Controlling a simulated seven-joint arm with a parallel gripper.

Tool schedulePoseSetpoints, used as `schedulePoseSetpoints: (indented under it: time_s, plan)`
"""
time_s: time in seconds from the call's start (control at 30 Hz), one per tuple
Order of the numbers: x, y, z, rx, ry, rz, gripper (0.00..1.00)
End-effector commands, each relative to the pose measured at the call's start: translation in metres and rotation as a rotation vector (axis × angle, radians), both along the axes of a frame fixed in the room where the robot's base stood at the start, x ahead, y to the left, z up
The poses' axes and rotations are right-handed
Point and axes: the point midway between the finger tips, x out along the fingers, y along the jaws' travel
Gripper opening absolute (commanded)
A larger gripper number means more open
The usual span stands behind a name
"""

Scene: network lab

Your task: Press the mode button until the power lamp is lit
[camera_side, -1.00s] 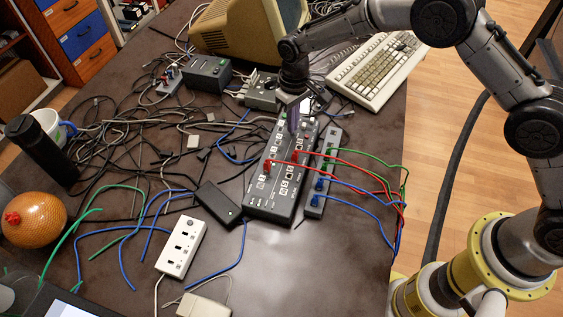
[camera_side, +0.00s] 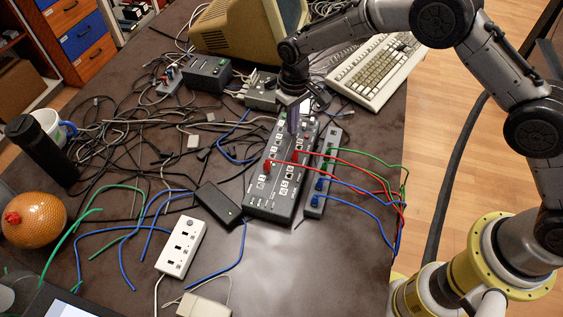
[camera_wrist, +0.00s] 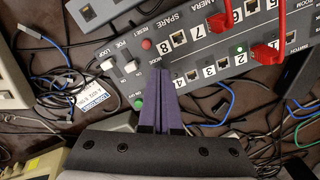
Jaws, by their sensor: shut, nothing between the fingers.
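The grey switch box (camera_side: 270,208) lies on the dark table in the side view, and its face (camera_wrist: 205,72) fills the upper wrist view. My gripper (camera_side: 293,107) points down at the box's far end. In the wrist view its purple fingers (camera_wrist: 160,72) are together and empty, with the tips over the panel beside a small label that seems to read MODE. The mode button itself is not clearly visible, perhaps behind the fingers. I cannot tell whether the tips touch it. A round green part (camera_wrist: 138,103) sits left of the fingers; I cannot tell whether it is a lit lamp.
A round red button (camera_wrist: 147,44) and two white switches (camera_wrist: 107,64) are close to the fingers. Red plugs (camera_wrist: 265,53) stand in numbered ports, with a small bright green light (camera_wrist: 239,49) near port 2. A cable strip (camera_side: 315,209) runs alongside the box. Loose cables cover the table left.

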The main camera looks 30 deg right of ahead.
Motion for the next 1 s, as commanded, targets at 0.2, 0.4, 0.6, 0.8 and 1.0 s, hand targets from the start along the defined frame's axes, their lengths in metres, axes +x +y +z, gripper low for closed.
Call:
schedulePoseSetpoints:
  time_s: [0.2,0.4,0.6,0.8,1.0]
  plan:
    - [0.000,0.000,-0.003,0.000,0.000,0.000,0.00]
    - [0.000,0.000,-0.005,0.000,0.001,0.000,0.00]
    - [0.000,0.000,-0.006,0.000,0.001,0.000,0.00]
    - [0.000,0.000,0.002,0.000,-0.001,0.000,0.00]
    - [0.000,0.000,0.013,0.000,-0.001,0.000,0.00]
